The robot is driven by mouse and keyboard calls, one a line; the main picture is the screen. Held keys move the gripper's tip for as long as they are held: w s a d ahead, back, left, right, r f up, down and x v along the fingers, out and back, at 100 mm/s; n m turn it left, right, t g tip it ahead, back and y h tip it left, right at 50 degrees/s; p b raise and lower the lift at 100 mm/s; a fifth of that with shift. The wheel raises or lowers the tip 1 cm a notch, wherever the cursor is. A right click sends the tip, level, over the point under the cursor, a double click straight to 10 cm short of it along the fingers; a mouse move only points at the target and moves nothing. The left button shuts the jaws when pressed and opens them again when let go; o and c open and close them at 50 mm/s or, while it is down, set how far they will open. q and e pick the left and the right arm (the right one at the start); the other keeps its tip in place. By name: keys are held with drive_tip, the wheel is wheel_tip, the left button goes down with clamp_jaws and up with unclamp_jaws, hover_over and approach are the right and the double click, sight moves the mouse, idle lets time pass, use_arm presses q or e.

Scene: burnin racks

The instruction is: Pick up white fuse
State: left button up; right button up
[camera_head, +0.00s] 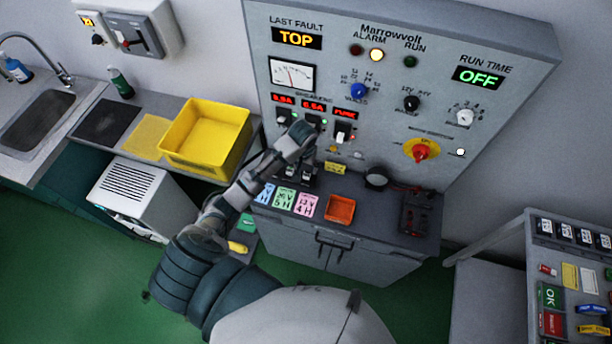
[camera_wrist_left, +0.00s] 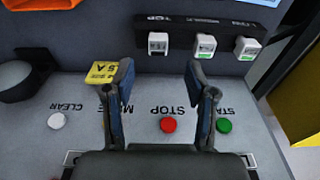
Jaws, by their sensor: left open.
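My left gripper (camera_head: 299,176) is in front of the burn-in panel, above the counter's left part. In the wrist view my left gripper (camera_wrist_left: 160,75) is open, with nothing between its two fingers. Beyond the fingertips, a black strip holds a row of small white blocks that look like fuses: a left one (camera_wrist_left: 158,42), a middle one (camera_wrist_left: 205,46) and a right one (camera_wrist_left: 246,48). The right two show green marks. The fingers are apart from them. In the head view my arm and gripper hide this row. My right gripper is not in view.
A yellow label (camera_wrist_left: 102,72), red STOP button (camera_wrist_left: 169,125), green button (camera_wrist_left: 224,126) and white button (camera_wrist_left: 57,121) are near the fingers. Coloured cards (camera_head: 285,200) and an orange tray (camera_head: 340,209) lie on the counter. A yellow bin (camera_head: 243,137) stands left.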

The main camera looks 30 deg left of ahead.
sight(305, 173)
use_arm(q)
drive_tip(key=shift+d+f, duration=0.45)
drive_tip(key=shift+f, duration=0.1)
drive_tip(key=f, duration=0.3)
drive_tip(key=a+f+p, duration=0.1)
drive_tip(key=shift+w+f, duration=0.4)
drive_tip(key=shift+a+f, duration=0.35)
drive_tip(key=shift+d+r, duration=0.2)
drive_tip(key=shift+d, duration=0.4)
drive_tip(key=c, duration=1)
drive_tip(key=shift+d, duration=0.1)
drive_tip(key=shift+a+r, duration=0.1)
drive_tip(key=shift+a, duration=0.2)
drive_tip(key=shift+a+r, duration=0.1)
drive_tip(key=shift+r, duration=0.2)
drive_tip(key=shift+s+d+r+b, duration=0.2)
drive_tip(key=shift+r+b, duration=0.05)
drive_tip(key=shift+r, duration=0.4)
drive_tip(key=shift+s+d+r+b, duration=0.15)
drive_tip(key=shift+r+b, duration=0.05)
drive_tip(key=shift+r, duration=0.4)
drive_tip(key=s+d+r+b, duration=0.1)
drive_tip(key=s+d, duration=0.7)
drive_tip(key=s, duration=0.4)
drive_tip(key=shift+s+d+r, duration=0.2)
drive_tip(key=shift+d+r, duration=0.15)
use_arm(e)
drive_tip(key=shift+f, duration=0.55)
